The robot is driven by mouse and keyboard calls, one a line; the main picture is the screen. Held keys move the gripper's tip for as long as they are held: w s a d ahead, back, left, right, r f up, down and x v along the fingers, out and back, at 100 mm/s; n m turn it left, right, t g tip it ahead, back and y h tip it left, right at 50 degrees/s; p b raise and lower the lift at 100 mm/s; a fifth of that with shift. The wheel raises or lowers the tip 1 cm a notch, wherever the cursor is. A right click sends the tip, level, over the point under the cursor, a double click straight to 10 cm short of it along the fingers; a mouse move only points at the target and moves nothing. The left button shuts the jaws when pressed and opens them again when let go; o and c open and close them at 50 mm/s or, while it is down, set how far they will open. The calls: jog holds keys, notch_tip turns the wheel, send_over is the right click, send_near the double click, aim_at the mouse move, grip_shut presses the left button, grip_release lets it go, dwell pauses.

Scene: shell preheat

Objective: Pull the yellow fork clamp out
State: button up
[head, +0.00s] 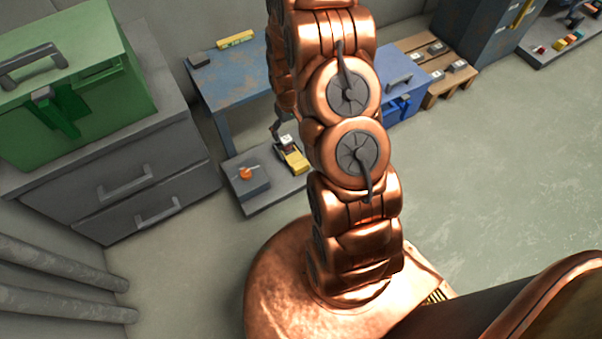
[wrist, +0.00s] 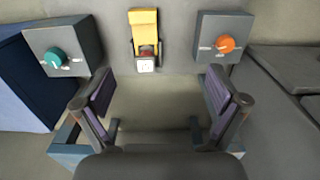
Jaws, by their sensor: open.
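The yellow fork clamp (wrist: 144,24) shows at the top middle of the wrist view, set at a small reddish part with a white top (wrist: 146,62) on a grey base plate. In the head view the yellow clamp (head: 295,160) sits on the low grey plate (head: 243,206), partly hidden by my arm. My gripper (wrist: 157,91) is open and empty. Its two purple-padded fingers stand wide apart, left and right of the clamp's line and nearer to the camera. No contact with the clamp shows. In the head view my arm largely hides the gripper.
A grey box with an orange knob (wrist: 225,44) stands right of the clamp. One with a teal knob (wrist: 54,57) stands left. A blue worktable (head: 230,82), a grey cabinet with a green case (head: 75,80), and a blue box (head: 400,95) are nearby. Open floor lies right.

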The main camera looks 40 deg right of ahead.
jog(key=b, duration=0.6)
send_over(301, 164)
notch_tip(301, 164, down, 19)
jog(key=shift+s+f, duration=0.1)
jog(key=shift+f+b, duration=1.5)
jog(key=shift+f, duration=2.3)
